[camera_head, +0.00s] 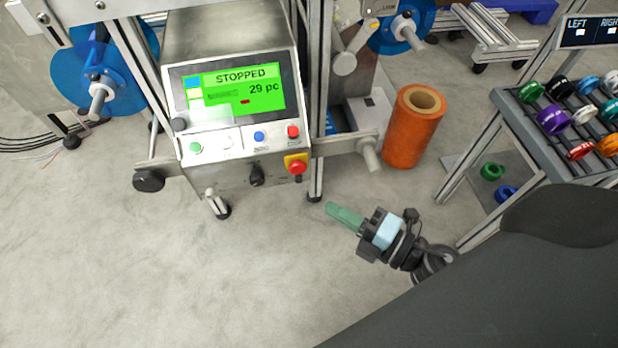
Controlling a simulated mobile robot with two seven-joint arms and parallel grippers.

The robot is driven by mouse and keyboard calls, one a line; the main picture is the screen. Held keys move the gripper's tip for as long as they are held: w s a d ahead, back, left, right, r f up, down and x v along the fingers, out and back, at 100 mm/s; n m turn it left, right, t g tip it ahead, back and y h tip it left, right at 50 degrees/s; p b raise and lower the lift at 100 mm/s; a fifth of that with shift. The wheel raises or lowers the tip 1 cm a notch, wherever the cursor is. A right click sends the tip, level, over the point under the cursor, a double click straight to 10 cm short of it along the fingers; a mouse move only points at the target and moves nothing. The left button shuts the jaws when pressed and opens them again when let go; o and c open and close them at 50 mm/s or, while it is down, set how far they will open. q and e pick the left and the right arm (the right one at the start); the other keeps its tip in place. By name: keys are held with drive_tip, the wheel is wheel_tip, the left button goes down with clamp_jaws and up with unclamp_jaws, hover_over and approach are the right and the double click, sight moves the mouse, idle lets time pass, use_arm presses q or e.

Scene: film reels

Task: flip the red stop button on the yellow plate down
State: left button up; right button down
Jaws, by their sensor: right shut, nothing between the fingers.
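The red stop button (297,168) sits on a yellow plate (289,160) at the lower right of the machine's front panel. My right gripper (330,208) is below and to the right of the button, apart from it. Its green fingers are shut with nothing between them and point up and left toward the machine. My left gripper is not in the view. The machine's screen (235,90) is green and reads "STOPPED" and "29 pc".
Another red button (293,131), a blue button (259,136) and a green button (196,147) are on the panel above. A black knob (257,176) is left of the plate. An orange roll (412,128) stands right of the machine. A rack (520,120) holds coloured reels. Floor in front is clear.

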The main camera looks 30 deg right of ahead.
sight(292, 171)
drive_tip(key=w, duration=0.3)
drive_tip(key=w+a, duration=0.1)
drive_tip(key=w, duration=0.5)
drive_tip(key=shift+a, duration=0.25)
